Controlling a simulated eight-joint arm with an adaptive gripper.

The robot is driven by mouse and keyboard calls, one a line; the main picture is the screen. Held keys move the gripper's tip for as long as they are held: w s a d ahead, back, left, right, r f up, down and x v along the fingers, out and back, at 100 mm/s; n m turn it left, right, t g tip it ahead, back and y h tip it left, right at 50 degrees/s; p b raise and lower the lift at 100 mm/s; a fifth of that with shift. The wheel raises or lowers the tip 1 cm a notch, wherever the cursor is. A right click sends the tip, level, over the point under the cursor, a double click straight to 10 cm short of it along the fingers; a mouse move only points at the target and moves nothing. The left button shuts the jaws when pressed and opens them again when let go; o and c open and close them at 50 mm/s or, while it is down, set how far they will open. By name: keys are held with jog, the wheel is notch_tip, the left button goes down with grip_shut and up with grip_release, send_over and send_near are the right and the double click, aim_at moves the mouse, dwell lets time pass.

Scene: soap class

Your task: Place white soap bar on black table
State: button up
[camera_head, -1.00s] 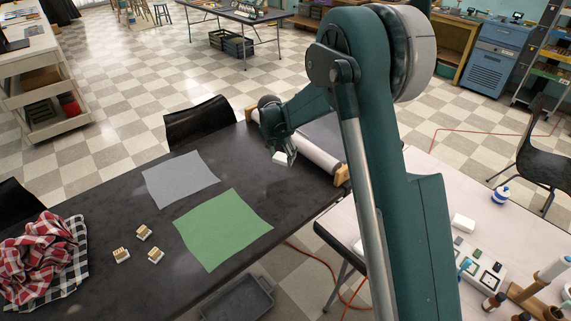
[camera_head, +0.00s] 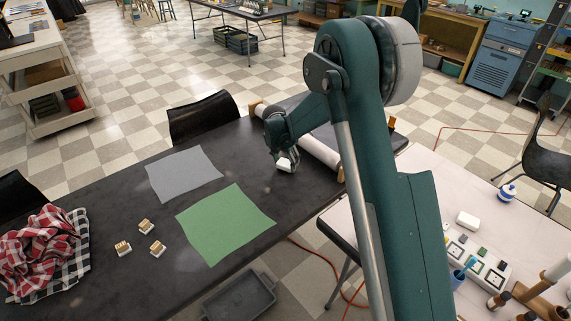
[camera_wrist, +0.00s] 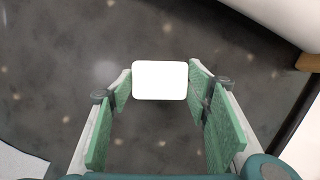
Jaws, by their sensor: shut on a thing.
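The white soap bar (camera_wrist: 160,80) is between the green-padded fingertips of my gripper (camera_wrist: 160,85) in the wrist view. My gripper (camera_head: 286,160) is shut on the soap, which shows as a small white block (camera_head: 285,166) in the head view. It is over the black table (camera_head: 130,196), right of the grey sheet and close to the paper roll. I cannot tell whether the soap touches the table top. A second white bar (camera_head: 467,220) lies on the white table at the right.
A grey sheet (camera_head: 184,174) and a green sheet (camera_head: 226,222) lie on the black table. Several small white-and-tan blocks (camera_head: 145,226) and a checked cloth (camera_head: 40,250) are at left. A paper roll (camera_head: 320,150) lies along the right end.

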jog(key=shift+f, duration=0.3)
jog(key=shift+f, duration=0.15)
jog(key=o, duration=0.9)
jog(key=p+v, duration=0.2)
jog(key=v, duration=1)
jog(key=shift+r, duration=0.25)
dwell(0.4)
